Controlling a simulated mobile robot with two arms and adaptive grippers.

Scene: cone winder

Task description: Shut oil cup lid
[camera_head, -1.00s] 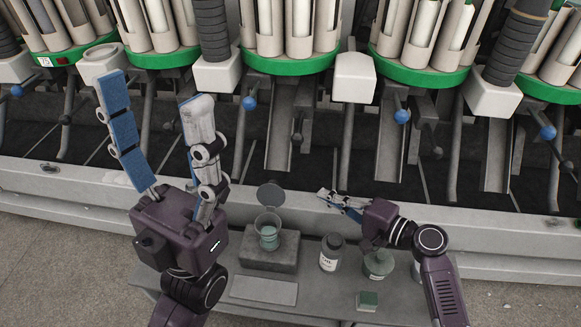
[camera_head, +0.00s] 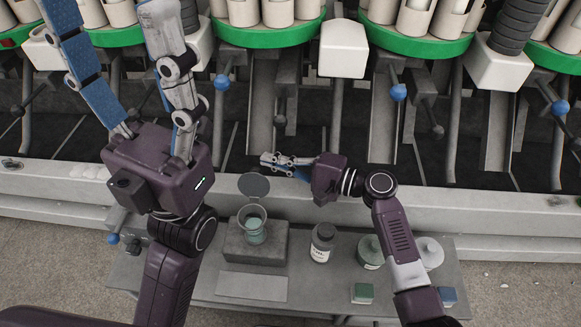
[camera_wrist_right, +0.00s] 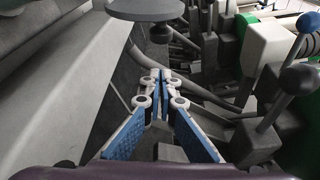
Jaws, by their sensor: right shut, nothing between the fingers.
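The oil cup (camera_head: 252,226) is a clear cup with greenish liquid, standing on a grey block (camera_head: 240,248) on the bench. Its round dark lid (camera_head: 254,185) stands open, tilted up at the cup's far side. My right gripper (camera_head: 264,159) is shut and empty, just beyond and a little right of the lid, apart from it as far as I can see. In the right wrist view the closed blue-padded fingers (camera_wrist_right: 160,78) point ahead, and the lid (camera_wrist_right: 145,10) shows as a grey disc at the top. My left gripper (camera_head: 100,75) is raised at the left with its fingers spread wide, empty.
A dark labelled bottle (camera_head: 322,243), a green-grey jar (camera_head: 370,252) and a pale jar (camera_head: 430,252) stand right of the block. Small green (camera_head: 363,293) and blue (camera_head: 447,296) blocks lie in front. A flat plate (camera_head: 252,286) lies before the cup. The winding machine rises behind.

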